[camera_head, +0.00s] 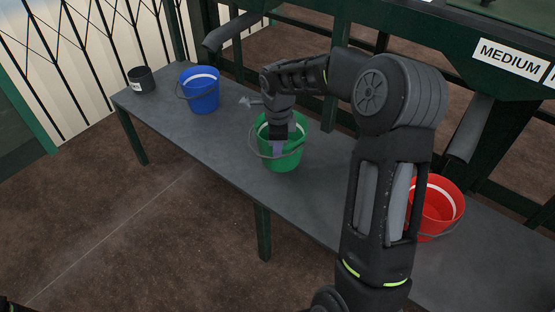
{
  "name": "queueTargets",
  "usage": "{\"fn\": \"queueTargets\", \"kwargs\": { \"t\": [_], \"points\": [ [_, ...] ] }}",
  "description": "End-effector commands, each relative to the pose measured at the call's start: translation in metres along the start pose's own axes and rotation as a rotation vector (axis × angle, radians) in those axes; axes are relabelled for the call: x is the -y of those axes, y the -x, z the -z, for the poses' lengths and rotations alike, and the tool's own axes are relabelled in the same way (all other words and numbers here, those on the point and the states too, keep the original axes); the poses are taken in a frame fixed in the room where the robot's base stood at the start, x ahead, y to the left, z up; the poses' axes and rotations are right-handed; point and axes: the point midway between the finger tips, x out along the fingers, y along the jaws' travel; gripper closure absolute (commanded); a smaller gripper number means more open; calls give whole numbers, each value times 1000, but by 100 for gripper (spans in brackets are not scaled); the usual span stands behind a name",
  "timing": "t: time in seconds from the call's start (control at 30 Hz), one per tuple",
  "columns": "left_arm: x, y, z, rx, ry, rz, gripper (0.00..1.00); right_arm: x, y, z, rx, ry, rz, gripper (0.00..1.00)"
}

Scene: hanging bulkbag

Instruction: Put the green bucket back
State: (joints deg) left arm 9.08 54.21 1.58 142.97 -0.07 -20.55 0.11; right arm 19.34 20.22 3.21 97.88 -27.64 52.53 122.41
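The green bucket (282,160) stands upright on the grey bench, between the blue bucket and the red bucket. Its thin handle hangs down over its front side. My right gripper (277,149) points down at the green bucket, over its opening and near its left front rim. The fingers are small and partly hidden by the wrist, so I cannot tell whether they are open or shut, or whether they touch the rim or handle. My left gripper is out of view.
The grey bench (225,146) also carries a blue bucket (202,95), a small black bucket (143,84) and a red bucket (438,218), partly behind my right arm. A green frame with a "MEDIUM" sign (510,58) rises behind. The brown floor (130,230) in front is clear.

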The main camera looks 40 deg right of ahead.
Motion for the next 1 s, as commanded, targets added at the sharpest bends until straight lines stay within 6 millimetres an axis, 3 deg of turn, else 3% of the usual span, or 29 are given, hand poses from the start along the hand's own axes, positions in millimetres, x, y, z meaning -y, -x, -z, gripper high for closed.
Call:
{"fn": "queueTargets", "kwargs": {
  "t": [0.3, 0.73, 1.0],
  "points": [
    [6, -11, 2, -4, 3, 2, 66, -6, -46, 1, 0, 0, -2, 100],
    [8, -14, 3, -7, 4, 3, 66, -6, -52, 1, 0, 0, 0, 100],
    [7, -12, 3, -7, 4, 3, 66, -6, -50, 1, 0, 0, -1, 76]
  ]
}}
